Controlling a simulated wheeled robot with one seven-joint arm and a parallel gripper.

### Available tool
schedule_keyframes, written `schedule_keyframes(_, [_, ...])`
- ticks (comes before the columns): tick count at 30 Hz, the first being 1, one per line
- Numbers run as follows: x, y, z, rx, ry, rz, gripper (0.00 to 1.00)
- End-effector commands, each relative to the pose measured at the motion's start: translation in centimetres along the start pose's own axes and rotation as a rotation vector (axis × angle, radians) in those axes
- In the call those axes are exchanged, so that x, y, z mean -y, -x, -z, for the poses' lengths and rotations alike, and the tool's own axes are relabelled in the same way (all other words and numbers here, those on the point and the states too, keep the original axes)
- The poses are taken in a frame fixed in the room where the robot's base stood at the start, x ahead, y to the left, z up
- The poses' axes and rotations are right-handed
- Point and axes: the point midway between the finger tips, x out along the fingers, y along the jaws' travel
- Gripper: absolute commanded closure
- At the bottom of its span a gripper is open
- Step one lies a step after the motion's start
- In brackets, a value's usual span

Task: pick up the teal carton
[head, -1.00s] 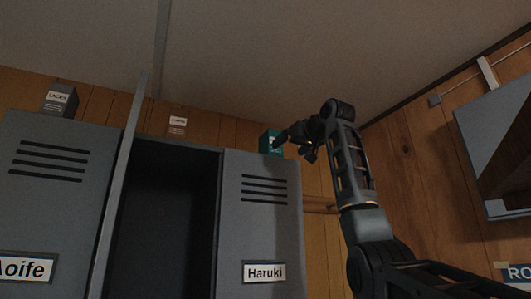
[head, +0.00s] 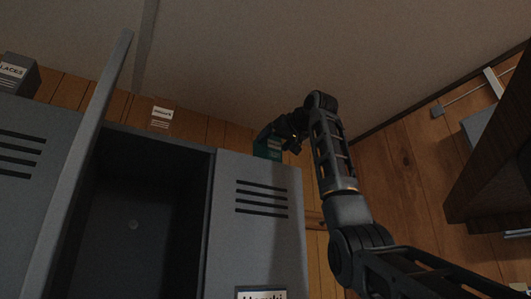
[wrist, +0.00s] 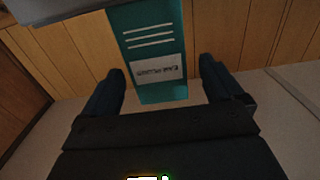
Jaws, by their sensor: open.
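The teal carton (head: 267,150) stands on top of the right-hand grey locker in the head view, partly hidden behind my gripper (head: 283,135). In the wrist view the carton (wrist: 148,28) appears upside down, with white stripes and a white label. My gripper (wrist: 165,88) is open there, one finger to each side of the carton's label end. No finger visibly touches the carton, and I cannot tell how deep it sits between the fingers.
The locker (head: 262,245) has a vented door; an open dark compartment (head: 140,215) is left of it. A dark cabinet (head: 495,165) hangs at right. The ceiling is close above.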

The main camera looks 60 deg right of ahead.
Motion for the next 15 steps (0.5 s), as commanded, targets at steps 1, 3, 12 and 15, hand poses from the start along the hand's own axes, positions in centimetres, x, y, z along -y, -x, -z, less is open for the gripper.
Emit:
schedule_keyframes(1, [0.0,-0.5,0.1,0.001,0.0,0.0,0.06])
schedule_keyframes(3, [-0.1,-1.2,0.0,0.003,0.0,0.0,0.06])
schedule_keyframes(12, [-0.1,-5.1,-0.4,0.002,-0.001,0.001,0.06])
schedule_keyframes(15, [-0.1,-5.6,-0.5,0.0,-0.001,0.001,0.06])
